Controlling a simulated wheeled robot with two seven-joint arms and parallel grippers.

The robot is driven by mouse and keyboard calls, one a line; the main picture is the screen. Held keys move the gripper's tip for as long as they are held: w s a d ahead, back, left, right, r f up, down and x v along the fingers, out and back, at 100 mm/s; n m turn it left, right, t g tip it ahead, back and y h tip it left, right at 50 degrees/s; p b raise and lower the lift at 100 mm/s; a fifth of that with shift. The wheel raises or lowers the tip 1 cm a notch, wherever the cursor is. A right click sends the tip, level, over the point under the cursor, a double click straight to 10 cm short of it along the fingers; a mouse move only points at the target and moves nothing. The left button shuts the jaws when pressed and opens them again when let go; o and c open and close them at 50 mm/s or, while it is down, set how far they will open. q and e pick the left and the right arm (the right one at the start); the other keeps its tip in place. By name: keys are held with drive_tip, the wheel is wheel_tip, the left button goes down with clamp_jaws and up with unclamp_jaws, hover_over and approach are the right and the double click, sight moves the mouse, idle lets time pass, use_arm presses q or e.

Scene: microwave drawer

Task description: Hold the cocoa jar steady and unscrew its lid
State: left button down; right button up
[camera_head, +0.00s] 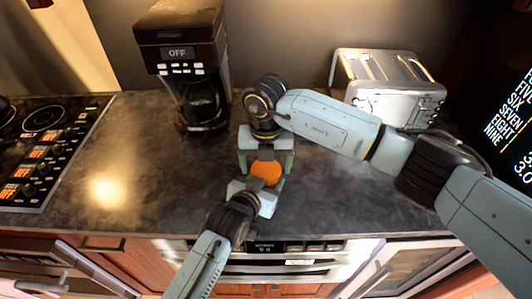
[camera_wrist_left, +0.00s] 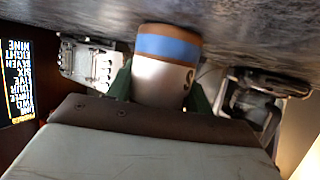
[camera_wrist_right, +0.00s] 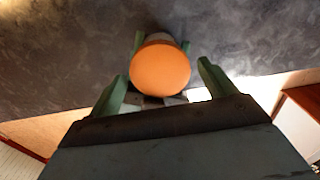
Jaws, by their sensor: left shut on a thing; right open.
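The cocoa jar (camera_wrist_left: 163,78) is pale with a blue band and part of a letter, and shows in the left wrist view, where the scene looks upside down. It stands on the counter. Its orange lid (camera_head: 266,172) shows from above in the head view and in the right wrist view (camera_wrist_right: 160,68). My left gripper (camera_wrist_left: 160,92) is shut on the jar body, one finger on each side. My right gripper (camera_wrist_right: 162,72) is open above the jar, pointing down, with the lid between its fingertips and a gap on both sides. The jar body is mostly hidden in the head view.
A coffee maker (camera_head: 184,55) stands at the back left, and a silver toaster (camera_head: 388,82) at the back right. A stove (camera_head: 40,135) is at the far left. The dark counter (camera_head: 130,165) is clear left of the jar. Its front edge lies close to my left gripper.

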drive_tip(key=shift+f, duration=0.25)
drive_tip(key=c, duration=1)
drive_tip(key=n, duration=0.3)
drive_tip(key=o, duration=1)
drive_tip(key=shift+o, duration=0.5)
